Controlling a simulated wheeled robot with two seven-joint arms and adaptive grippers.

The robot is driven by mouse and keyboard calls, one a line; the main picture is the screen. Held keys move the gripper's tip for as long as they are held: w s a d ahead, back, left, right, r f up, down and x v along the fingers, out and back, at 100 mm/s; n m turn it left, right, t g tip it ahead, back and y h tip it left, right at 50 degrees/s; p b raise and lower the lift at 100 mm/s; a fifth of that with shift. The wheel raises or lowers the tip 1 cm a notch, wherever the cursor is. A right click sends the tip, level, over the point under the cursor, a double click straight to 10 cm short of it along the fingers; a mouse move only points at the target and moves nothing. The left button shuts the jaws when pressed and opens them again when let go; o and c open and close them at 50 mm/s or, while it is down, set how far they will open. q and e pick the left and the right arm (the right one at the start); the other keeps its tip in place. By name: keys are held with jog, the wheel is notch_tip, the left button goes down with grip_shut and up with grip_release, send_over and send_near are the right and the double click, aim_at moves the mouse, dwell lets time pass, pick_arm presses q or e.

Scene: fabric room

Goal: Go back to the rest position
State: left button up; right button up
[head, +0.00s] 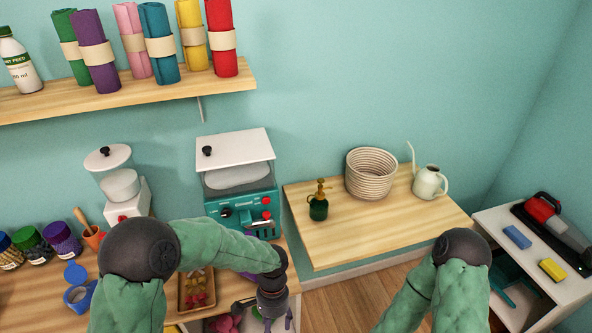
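My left arm, in a green sleeve, reaches in from the left over the wooden counter. My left gripper (277,319) points down by the counter's front right corner, near the bottom edge of the view. Its fingertips are small and dark, so I cannot tell whether they are apart or hold anything. My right arm, also green-sleeved, is bent at the lower right with its dark elbow joint (461,246) uppermost. My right gripper is out of view.
A wooden tray (184,303) and a teal machine (242,208) are close to my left arm. A low wooden table (368,229) holds a green spray bottle (318,207), basket (370,174) and watering can (428,184). A white cart (497,222) is right of my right arm.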

pick_arm(q)
jog(key=s+a+f+n+t+h, duration=0.1)
jog(key=s+a+f+n+h, duration=0.1)
jog(key=s+f+n, duration=0.3)
jog(key=s+a+f+n+t+h, duration=0.1)
jog(key=s+f+n, duration=0.4)
jog(key=f, duration=0.6)
jog(key=shift+a+f+n+t+h, duration=0.4)
jog(key=shift+n+t+h, duration=0.2)
jog(key=shift+n+t, duration=0.1)
